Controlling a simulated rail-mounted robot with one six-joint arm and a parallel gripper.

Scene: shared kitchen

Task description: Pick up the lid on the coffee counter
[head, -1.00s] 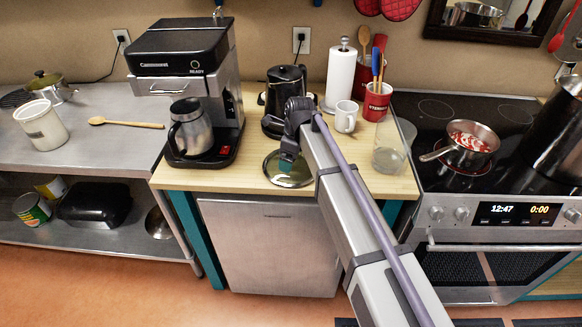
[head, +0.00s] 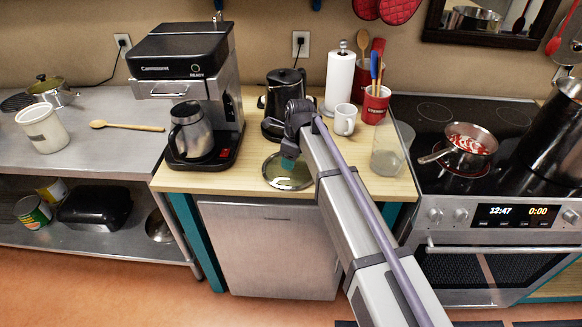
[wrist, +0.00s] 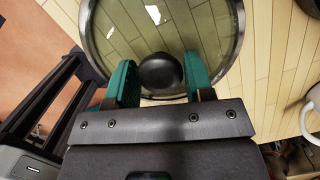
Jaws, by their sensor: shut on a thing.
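The glass lid (head: 278,180) with a steel rim is at the front of the wooden coffee counter (head: 230,182), right of the coffee machine. In the wrist view the lid (wrist: 110,35) shows its round black knob (wrist: 160,72) between the green fingers of my gripper (wrist: 162,82). My gripper (head: 290,152) is shut on the knob, with a finger on each side. Its fingertips are partly hidden behind the wrist in the head view. I cannot tell whether the lid rests on the counter or is just above it.
A coffee machine (head: 180,60) with a steel carafe stands left of the lid. A black kettle (head: 279,100) stands behind it. A white mug (head: 344,120), a clear glass (head: 387,157) and a red utensil crock (head: 375,106) stand to the right. The stove (head: 455,110) holds a pan.

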